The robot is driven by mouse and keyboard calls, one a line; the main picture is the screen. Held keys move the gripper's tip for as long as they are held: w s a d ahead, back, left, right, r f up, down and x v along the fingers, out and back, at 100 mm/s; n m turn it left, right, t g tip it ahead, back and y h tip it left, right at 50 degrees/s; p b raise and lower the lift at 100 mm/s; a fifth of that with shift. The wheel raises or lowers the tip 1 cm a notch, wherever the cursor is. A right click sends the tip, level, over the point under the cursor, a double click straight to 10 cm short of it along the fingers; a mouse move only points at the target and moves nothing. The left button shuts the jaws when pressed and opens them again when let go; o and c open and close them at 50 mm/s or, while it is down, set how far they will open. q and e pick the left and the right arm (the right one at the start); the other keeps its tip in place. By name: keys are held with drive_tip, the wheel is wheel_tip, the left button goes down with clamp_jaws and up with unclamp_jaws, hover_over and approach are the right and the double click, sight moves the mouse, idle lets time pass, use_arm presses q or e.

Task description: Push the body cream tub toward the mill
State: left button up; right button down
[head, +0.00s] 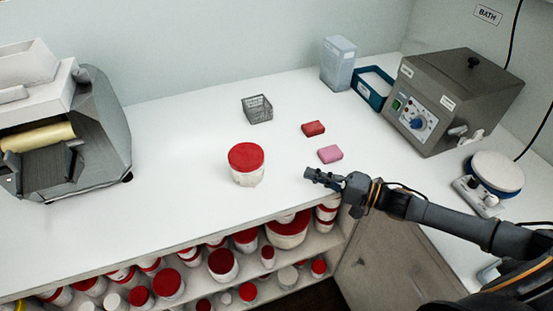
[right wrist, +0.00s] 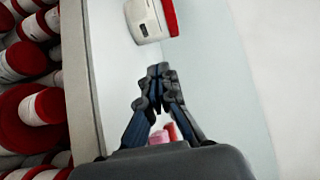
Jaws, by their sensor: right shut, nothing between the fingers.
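The body cream tub (head: 246,164), white with a red lid, stands upright on the white counter near its front edge. In the right wrist view the tub (right wrist: 147,20) shows at the top, beyond the fingertips. My right gripper (head: 308,175) is shut and empty, low over the counter to the right of the tub, with a gap between them. Its closed fingers (right wrist: 158,72) point toward the tub in the right wrist view. The mill (head: 95,130), a grey machine with a gold roller, stands at the far left. My left gripper is not in view.
A red block (head: 313,128) and a pink block (head: 330,154) lie right of the tub. A grey mesh basket (head: 257,109) stands behind it. Shelves of tubs lie below the front edge. Counter between tub and mill is clear.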

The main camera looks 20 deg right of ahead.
sight(261, 170)
drive_tip(key=p+x, duration=0.1)
drive_tip(key=x, duration=0.9)
drive_tip(key=shift+p, duration=0.3)
drive_tip(key=shift+w+a, duration=0.3)
drive_tip(key=shift+a, duration=0.05)
drive_tip(key=a+p, duration=0.1)
drive_tip(key=a, duration=0.2)
drive_tip(key=a+p, duration=0.1)
drive_tip(key=a, duration=0.2)
drive_tip(key=shift+s+a+r, duration=0.1)
drive_tip(key=shift+a+r, duration=0.05)
drive_tip(key=shift+r, duration=0.05)
drive_tip(key=a, duration=1)
drive_tip(key=shift+s+a+f, duration=0.1)
drive_tip(key=shift+a+f, duration=0.15)
drive_tip(key=shift+d, duration=0.1)
